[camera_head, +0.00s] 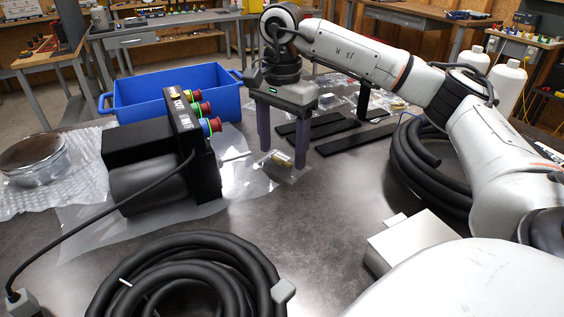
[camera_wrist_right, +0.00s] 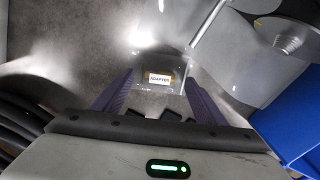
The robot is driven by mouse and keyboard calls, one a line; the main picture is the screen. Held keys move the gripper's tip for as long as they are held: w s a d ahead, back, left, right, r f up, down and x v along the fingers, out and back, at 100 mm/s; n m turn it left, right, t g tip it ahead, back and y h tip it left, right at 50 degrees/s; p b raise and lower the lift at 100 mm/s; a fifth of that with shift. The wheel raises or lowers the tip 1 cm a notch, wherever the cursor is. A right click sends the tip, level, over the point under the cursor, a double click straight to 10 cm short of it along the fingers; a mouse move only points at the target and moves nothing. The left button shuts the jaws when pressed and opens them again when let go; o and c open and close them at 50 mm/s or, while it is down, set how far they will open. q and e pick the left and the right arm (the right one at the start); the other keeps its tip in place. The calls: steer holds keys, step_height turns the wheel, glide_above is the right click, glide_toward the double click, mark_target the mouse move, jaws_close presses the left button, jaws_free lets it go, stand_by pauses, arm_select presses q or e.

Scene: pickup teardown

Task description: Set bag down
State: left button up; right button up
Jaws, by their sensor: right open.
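A small clear bag (camera_head: 285,170) with a brass-coloured part in it lies on the dark table. In the right wrist view the bag (camera_wrist_right: 161,85) shows a white label reading "ADAPTER". My right gripper (camera_head: 282,159) points down over the bag with its two purple fingers apart, one to each side of it. Its fingers (camera_wrist_right: 160,95) also show apart in the right wrist view, with nothing pinched between them. I cannot tell exactly how high the fingertips are above the table. My left gripper is not in view.
A black motor unit (camera_head: 150,165) with coloured connectors and a blue crate (camera_head: 140,98) stand to the left. Coiled black hoses lie in front (camera_head: 190,275) and at right (camera_head: 420,165). Black bars (camera_head: 355,138) lie behind. A silver box (camera_head: 410,242) is near right; the table's centre is clear.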

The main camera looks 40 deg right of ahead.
steer(key=shift+f, duration=0.65)
steer(key=c, duration=1.2)
